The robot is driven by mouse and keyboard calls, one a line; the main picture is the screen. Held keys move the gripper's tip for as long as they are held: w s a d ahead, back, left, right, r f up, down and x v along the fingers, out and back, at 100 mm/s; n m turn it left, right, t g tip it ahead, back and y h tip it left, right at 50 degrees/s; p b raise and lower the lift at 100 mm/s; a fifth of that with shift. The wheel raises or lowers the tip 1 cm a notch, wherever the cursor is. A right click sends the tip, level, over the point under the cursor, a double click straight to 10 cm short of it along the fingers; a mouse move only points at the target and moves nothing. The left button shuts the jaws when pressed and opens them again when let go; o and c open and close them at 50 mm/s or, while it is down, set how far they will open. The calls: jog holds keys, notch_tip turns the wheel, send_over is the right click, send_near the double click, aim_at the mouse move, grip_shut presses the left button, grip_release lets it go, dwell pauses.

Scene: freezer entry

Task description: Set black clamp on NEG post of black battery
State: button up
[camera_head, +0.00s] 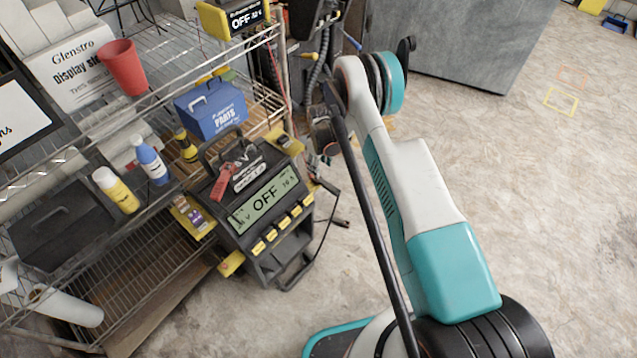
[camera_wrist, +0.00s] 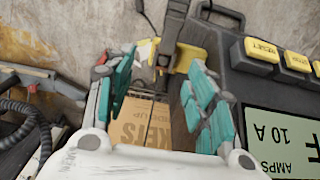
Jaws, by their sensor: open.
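My gripper (camera_wrist: 160,95) shows in the wrist view with its two teal-padded fingers spread apart and nothing gripped between them. A tan box-like surface with printed letters (camera_wrist: 142,122) shows beyond the gap. In the head view, my gripper is not clear behind the arm and the clutter beside the charger. A dark clamp-like piece (camera_head: 341,222) with a little red lies on the floor at the end of a black cable; I cannot tell if it is the black clamp. I cannot make out the black battery or its NEG post for sure.
A black charger (camera_head: 262,205) with an OFF display stands beside the wire shelf (camera_head: 150,262); its yellow buttons (camera_wrist: 262,52) are close on the right in the wrist view. A blue parts box (camera_head: 210,108) sits on the shelf. Open concrete floor lies to the right.

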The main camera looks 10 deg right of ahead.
aim_at(319, 179)
jog(key=shift+s+a+f+b, duration=0.15)
jog(key=shift+f+b, duration=0.65)
jog(key=shift+f, duration=0.95)
jog(key=shift+s+f+b, duration=0.2)
jog(key=shift+f+b, duration=0.55)
jog(key=shift+f, duration=0.95)
jog(key=shift+r, duration=0.1)
grip_shut()
